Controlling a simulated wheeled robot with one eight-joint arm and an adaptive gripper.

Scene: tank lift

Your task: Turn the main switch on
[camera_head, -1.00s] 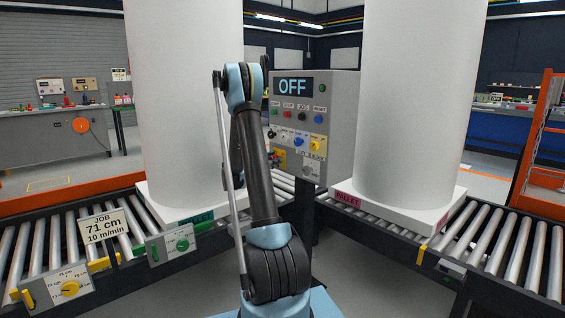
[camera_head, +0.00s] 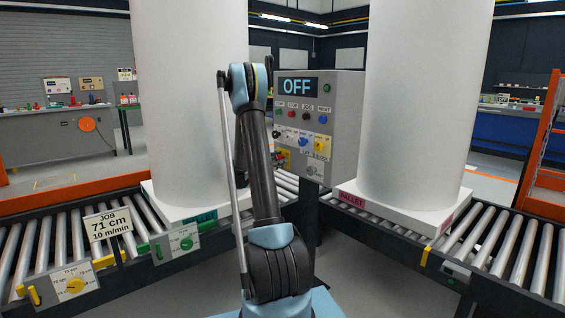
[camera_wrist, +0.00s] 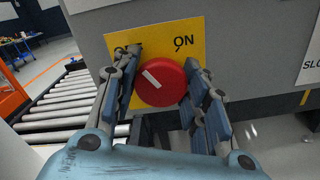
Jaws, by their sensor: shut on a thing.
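The main switch is a red round knob (camera_wrist: 161,81) with a white mark, on a yellow plate (camera_wrist: 163,40) in the wrist view. The mark slants toward the upper left, the side of the partly hidden OFF label. The ON label (camera_wrist: 184,42) is at the upper right. My gripper (camera_wrist: 162,88) is shut on the knob, one finger on each side. In the head view the grey control panel (camera_head: 347,110) has a display (camera_head: 297,87) that reads OFF.
Two large white tanks (camera_head: 180,90) (camera_head: 420,90) stand on pallets at either side of the panel, on roller conveyors. A job sign (camera_head: 108,226) reads 71 cm, 10 m/min. Other panel buttons and knobs are close above the switch.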

